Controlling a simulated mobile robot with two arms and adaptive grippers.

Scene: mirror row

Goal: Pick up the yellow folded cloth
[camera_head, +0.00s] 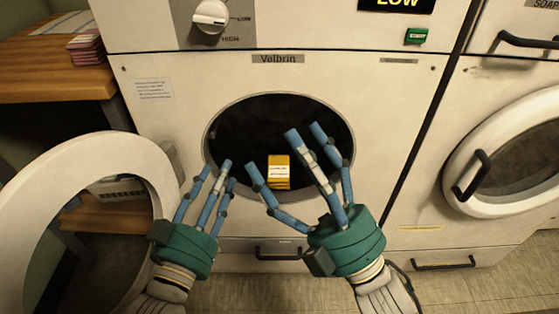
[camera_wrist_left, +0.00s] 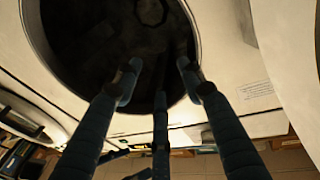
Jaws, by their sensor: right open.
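The yellow folded cloth (camera_head: 279,183) is a small stack with a white label on its face. It sits at the bottom of the dark round dryer opening (camera_head: 245,120), near the front rim. My right gripper (camera_head: 290,148) is open in front of the opening, its blue fingers spread around the cloth's right and left in the picture, apparently not holding it. My left gripper (camera_head: 220,172) is lower left of the cloth, its fingers apart and empty. The left wrist view shows its three fingers (camera_wrist_left: 158,82) pointing at the dark opening; the cloth is not seen there.
The open round dryer door (camera_head: 85,150) swings out at the left. A wooden shelf (camera_head: 50,75) with folded pink cloths (camera_head: 86,50) stands upper left. A closed dryer door (camera_head: 515,150) with a black handle is at the right. Tiled floor shows below.

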